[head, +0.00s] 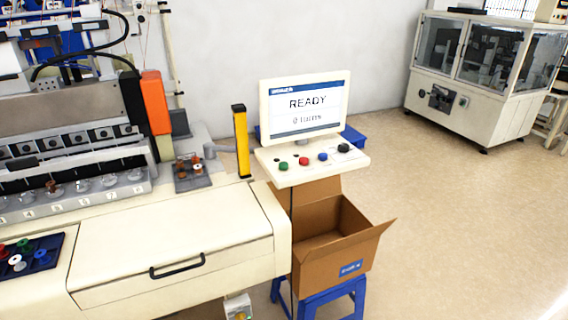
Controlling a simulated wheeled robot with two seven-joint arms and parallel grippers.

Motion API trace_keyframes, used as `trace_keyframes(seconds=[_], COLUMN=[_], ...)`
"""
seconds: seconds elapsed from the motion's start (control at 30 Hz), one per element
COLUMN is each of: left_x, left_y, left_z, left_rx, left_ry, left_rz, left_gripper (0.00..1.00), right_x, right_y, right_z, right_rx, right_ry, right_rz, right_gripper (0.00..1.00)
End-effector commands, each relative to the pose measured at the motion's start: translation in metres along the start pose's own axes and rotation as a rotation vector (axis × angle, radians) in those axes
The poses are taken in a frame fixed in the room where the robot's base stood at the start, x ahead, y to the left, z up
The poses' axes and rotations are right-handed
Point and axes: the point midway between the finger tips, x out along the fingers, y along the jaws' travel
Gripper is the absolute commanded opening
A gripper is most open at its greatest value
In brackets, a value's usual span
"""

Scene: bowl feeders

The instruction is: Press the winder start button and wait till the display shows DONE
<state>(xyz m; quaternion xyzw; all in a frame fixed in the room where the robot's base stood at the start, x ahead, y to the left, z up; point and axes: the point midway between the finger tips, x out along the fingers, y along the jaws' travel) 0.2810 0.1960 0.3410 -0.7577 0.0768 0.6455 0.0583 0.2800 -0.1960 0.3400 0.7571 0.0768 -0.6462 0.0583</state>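The winder display (305,105) is a white-framed screen on a stand, showing READY with a smaller line under it that looks like "0 turns". Below it is a cream control panel (330,164) with a row of buttons. A green button (283,166) is at the left, then a red button (303,161), a blue button (322,157) and a black knob (343,148) at the right. No button labels are readable, so I cannot tell from lettering which one is start. Neither of my grippers is in view, and nothing touches the panel.
The cream winding machine (180,245) fills the left, with a yellow post (241,142) beside the display. An open cardboard box (335,245) sits on a blue stool (335,297) under the panel. Floor at right is clear up to an enclosed machine (480,85).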

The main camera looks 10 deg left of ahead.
Motion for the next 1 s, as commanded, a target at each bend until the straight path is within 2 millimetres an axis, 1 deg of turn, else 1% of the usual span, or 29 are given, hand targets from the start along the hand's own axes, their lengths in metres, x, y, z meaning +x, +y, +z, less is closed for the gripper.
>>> trace_keyframes(seconds=[0.03, 0.1, 0.17, 0.2, 1.0], left_x=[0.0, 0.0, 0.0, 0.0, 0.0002], left_y=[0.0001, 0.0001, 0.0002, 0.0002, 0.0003], left_z=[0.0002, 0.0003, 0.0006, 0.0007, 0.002], left_rx=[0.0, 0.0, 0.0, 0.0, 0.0], left_ry=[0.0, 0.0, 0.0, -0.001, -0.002], left_rz=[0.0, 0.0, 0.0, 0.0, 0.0], left_gripper=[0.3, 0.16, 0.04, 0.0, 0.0], right_x=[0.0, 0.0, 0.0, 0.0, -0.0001], right_y=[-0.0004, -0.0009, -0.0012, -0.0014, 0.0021], right_z=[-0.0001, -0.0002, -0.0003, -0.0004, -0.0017], right_rx=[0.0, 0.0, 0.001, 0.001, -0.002], right_ry=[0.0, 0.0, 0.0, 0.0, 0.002], right_rz=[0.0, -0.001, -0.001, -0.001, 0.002], right_gripper=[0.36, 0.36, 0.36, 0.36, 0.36])
